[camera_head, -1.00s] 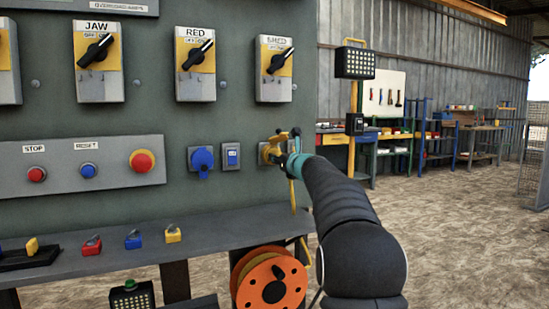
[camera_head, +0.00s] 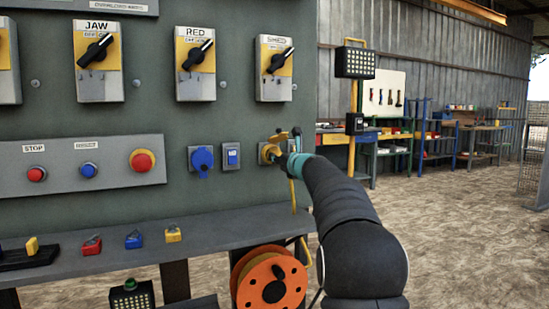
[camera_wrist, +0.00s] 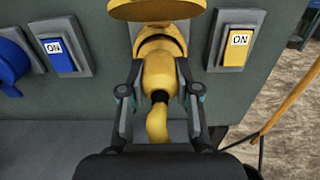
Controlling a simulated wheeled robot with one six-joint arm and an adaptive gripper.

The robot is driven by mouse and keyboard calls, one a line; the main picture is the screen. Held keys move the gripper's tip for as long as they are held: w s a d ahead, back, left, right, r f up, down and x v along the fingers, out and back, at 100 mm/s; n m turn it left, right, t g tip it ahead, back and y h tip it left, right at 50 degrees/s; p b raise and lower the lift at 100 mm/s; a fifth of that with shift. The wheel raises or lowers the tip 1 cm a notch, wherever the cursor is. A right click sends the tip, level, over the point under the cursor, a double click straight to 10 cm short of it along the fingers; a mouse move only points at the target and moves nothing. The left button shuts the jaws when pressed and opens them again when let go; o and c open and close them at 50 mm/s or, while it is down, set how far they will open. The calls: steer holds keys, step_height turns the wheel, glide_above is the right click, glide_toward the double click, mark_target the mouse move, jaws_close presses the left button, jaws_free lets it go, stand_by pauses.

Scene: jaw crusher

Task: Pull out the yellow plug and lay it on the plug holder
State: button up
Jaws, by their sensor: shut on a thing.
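The yellow plug (camera_wrist: 160,78) is in the yellow socket (camera_wrist: 160,45) on the grey panel, below the socket's raised round lid (camera_wrist: 155,9). Its cable bends down toward my wrist. My gripper (camera_wrist: 160,93) is shut on the plug body, one finger on each side. In the head view, my gripper (camera_head: 286,152) is at the socket (camera_head: 267,153), and mostly hides the plug. A low black stand (camera_head: 30,258) with a yellow piece on it sits at the left end of the shelf; I cannot tell whether it is the plug holder.
A blue socket (camera_head: 202,160) and a blue switch (camera_head: 231,156) are left of my gripper. Red, blue and yellow padlocks (camera_head: 173,234) lie on the grey shelf (camera_head: 225,226). An orange cable reel (camera_head: 270,280) is below. The shelf's right part looks clear.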

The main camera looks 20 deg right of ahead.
steer(key=shift+s+d+b, duration=0.1)
steer(key=shift+s+b, duration=1.05)
steer(key=shift+s, duration=1.35)
